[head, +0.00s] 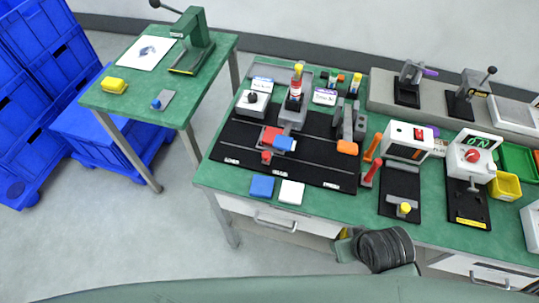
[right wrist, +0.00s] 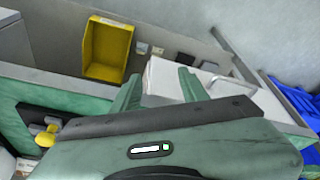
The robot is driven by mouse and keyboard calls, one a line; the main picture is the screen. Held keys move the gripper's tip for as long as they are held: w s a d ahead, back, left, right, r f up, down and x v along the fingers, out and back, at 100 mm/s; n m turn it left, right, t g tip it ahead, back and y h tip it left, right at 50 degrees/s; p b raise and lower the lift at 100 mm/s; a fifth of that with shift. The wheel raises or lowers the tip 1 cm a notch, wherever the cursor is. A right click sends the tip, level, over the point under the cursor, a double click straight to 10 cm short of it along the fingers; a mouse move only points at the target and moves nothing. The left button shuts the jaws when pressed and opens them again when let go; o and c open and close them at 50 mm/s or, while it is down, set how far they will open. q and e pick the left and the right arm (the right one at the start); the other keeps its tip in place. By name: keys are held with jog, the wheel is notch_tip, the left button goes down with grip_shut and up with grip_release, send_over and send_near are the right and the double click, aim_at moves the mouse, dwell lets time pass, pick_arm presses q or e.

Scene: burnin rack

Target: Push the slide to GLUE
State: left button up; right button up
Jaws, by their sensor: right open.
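The slide (head: 272,137), a carriage with red and blue blocks and a red knob at its front, sits near the middle of a black track board (head: 235,135) on the green bench. Small white labels lie along the board's front edge, too small to read, so I cannot tell which one says GLUE. My right gripper (head: 346,246) is low in front of the bench, well apart from the slide. In the right wrist view its two green fingers (right wrist: 160,86) are spread with nothing between them. My left gripper is not in view.
A grey press column (head: 290,112) with a red and yellow top stands behind the slide. Grey posts (head: 348,120) with an orange block stand to the right. Blue (head: 262,187) and white (head: 291,192) pads lie in front. A red-handled tool (head: 371,170) stands right of the board.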

aim_at(267, 156)
jog(key=w+a+r+t, duration=0.2)
jog(key=w, duration=0.2)
jog(key=w+a+r+t+y, duration=0.1)
jog(key=w+a+t, duration=0.1)
jog(key=w+a, duration=0.1)
jog(key=w+a+r+n+t+y, duration=0.1)
jog(key=w+a+r, duration=0.1)
jog(key=w, duration=0.3)
jog(key=shift+w+a+r+t, duration=0.25)
jog(key=shift+a+r+t, duration=0.05)
jog(key=shift+t, duration=0.1)
jog(key=w+a+t+y, duration=0.1)
jog(key=a, duration=0.1)
jog(key=w+a+r+n+t+y, duration=0.1)
jog(key=w+a, duration=0.1)
jog(key=a, duration=0.1)
jog(key=w+a+n+y, duration=0.1)
jog(key=w+a, duration=0.1)
jog(key=shift+w+a+r+t+y, duration=0.15)
jog(key=shift+a+r+t+y, duration=0.15)
jog(key=shift+a+t+y, duration=0.1)
jog(key=shift+p+x, duration=0.5)
jog(key=shift+x, duration=3.3)
jog(key=shift+a, duration=0.1)
grip_shut()
